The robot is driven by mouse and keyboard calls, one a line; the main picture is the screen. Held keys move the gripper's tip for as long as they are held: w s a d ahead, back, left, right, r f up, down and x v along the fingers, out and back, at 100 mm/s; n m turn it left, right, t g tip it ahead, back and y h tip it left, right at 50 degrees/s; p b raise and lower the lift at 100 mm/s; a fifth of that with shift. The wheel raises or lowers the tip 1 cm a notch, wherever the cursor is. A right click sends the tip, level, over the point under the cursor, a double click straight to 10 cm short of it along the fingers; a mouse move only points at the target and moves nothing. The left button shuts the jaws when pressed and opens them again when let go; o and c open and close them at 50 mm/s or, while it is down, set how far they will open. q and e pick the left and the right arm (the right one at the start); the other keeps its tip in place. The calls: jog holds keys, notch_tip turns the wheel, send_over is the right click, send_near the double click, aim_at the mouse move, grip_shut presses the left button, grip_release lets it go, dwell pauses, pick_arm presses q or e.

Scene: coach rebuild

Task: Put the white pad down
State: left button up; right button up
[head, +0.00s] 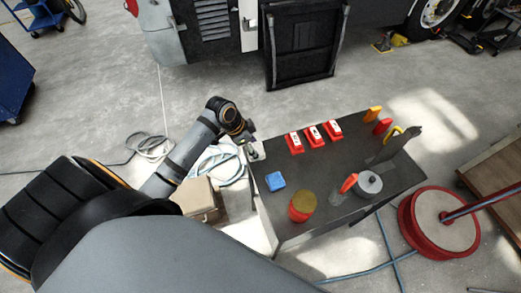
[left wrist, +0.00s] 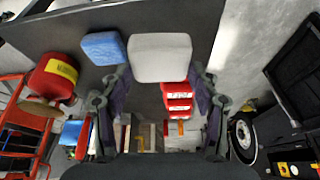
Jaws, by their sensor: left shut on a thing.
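The white pad (head: 258,151) is at the left edge of the dark table (head: 330,205), at the tip of my left gripper (head: 250,148). In the left wrist view the white pad (left wrist: 160,57) sits between the two fingers of my left gripper (left wrist: 161,78), which is shut on it. I cannot tell whether the pad touches the tabletop. A blue pad (head: 275,181) lies on the table nearby, and it shows just left of the white pad in the left wrist view (left wrist: 103,47). My right gripper is in neither view.
Three red blocks with white labels (head: 314,136) stand in a row at the table's back. A red canister (head: 302,206) with a yellowish top and a round metal container (head: 369,184) stand nearer the front. Bare tabletop lies between the blue pad and the red blocks.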

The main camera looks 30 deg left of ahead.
aim_at(257, 143)
pick_arm(q)
jog(key=w+f, duration=0.4)
jog(key=shift+f, duration=0.2)
jog(key=shift+w+f, duration=0.3)
jog(key=shift+f, duration=0.25)
jog(key=shift+w+f+p, duration=0.1)
jog(key=shift+f+p, duration=0.85)
jog(key=shift+p, duration=0.1)
jog(key=shift+c, duration=0.3)
jog(key=shift+d+f, duration=0.1)
jog(key=shift+f, duration=0.25)
jog(key=shift+c, duration=0.6)
jog(key=shift+s+f, duration=0.2)
jog(key=shift+f, duration=0.05)
jog(key=o, duration=0.9)
jog(key=shift+f, duration=0.1)
jog(key=o, duration=0.3)
jog(key=shift+w, duration=0.2)
